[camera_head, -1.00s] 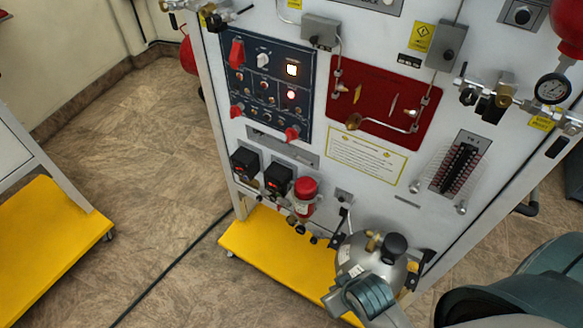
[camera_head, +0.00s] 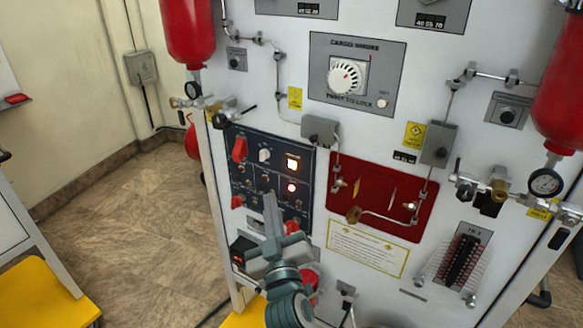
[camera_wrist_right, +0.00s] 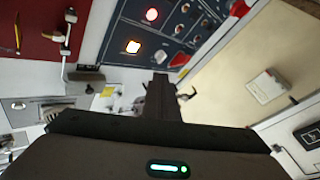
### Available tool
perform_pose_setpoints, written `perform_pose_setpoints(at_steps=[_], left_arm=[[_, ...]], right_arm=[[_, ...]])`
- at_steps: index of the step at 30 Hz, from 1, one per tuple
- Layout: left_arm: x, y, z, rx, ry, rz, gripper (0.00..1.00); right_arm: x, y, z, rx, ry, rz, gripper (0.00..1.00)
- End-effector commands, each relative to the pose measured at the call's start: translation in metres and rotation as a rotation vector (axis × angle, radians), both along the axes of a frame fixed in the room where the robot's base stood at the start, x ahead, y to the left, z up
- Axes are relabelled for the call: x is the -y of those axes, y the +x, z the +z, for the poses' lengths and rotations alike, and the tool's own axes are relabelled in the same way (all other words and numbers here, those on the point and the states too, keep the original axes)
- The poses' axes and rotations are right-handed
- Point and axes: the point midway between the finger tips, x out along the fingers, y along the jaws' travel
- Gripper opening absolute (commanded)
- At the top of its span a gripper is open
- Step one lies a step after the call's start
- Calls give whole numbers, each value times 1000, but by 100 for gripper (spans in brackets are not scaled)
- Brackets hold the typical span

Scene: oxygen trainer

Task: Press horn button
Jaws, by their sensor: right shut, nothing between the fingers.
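I cannot tell for sure which control is the horn button. A dark blue control panel (camera_head: 262,145) with red levers, small knobs and two lit lamps is on the white trainer board. A lit square lamp (camera_head: 292,163) and a red round lamp (camera_head: 291,187) show on it. My right gripper (camera_head: 270,204) is shut and empty, fingers pointing up, over the panel's lower part in the picture. In the right wrist view my fingers (camera_wrist_right: 160,92) point toward the panel (camera_wrist_right: 185,30), and the lit lamp (camera_wrist_right: 133,46) is just beyond them. My left gripper is not in view.
A red panel (camera_head: 365,205) with pipes lies right of the blue one. Round-button boxes (camera_head: 237,60) (camera_head: 507,115) sit higher up. A large white dial (camera_head: 345,77), red cylinders (camera_head: 188,30) and a gauge (camera_head: 546,183) surround them. Floor is clear at left.

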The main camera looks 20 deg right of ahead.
Motion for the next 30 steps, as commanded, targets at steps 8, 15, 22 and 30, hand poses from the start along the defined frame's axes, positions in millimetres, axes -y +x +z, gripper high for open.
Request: perform_pose_setpoints(at_steps=[8,15,22,30], left_arm=[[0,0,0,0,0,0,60],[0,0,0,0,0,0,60],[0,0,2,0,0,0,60],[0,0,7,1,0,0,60]], right_arm=[[-14,7,24,69,-39,19,0],[-14,7,24,69,-34,18,0],[-10,10,25,70,-35,18,0],[8,24,24,67,-40,18,0]])
